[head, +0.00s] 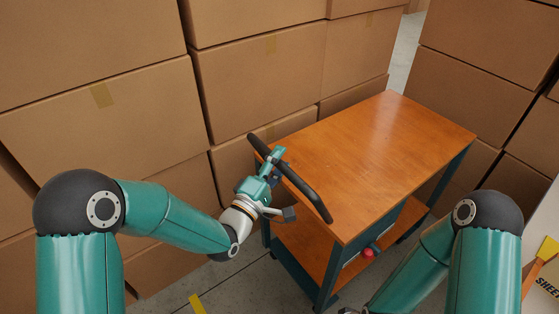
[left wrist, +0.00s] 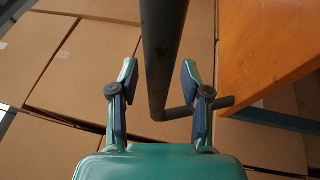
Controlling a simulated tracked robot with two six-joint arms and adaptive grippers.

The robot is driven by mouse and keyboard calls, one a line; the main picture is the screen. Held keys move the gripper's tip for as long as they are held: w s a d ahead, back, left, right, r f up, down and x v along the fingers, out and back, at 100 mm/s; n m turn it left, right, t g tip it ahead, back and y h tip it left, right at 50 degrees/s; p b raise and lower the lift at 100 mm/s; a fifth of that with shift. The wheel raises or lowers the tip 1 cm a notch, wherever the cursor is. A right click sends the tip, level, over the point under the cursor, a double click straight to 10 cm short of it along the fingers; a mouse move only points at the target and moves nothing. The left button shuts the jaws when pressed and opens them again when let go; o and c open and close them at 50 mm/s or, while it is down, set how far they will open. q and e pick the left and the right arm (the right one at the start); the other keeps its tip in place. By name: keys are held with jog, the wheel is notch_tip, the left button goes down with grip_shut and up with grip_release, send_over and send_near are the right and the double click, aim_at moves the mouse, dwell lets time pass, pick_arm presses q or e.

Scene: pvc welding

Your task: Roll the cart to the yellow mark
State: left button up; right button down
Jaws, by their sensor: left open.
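The cart (head: 385,140) has an orange wooden top, a lower shelf (head: 305,243) and a dark frame. A dark handle bar (head: 300,185) runs along its near left end. My left gripper (head: 278,184) is at this handle, with its fingers spread. In the left wrist view, the handle bar (left wrist: 160,45) passes between the two open fingers (left wrist: 158,72), with gaps on both sides. A yellow strip (head: 197,303) lies on the floor at the bottom edge of the head view. My right arm reaches down at the right, and its gripper is out of frame.
Stacked cardboard boxes (head: 265,75) stand along the cart's left and far side. More boxes (head: 480,85) are stacked at the right. Grey floor (head: 240,285) shows at the front. A lettered white panel (head: 545,275) stands at bottom right.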

pick_arm(q)
grip_shut()
jog(key=shift+f, duration=0.1)
dwell(0.4)
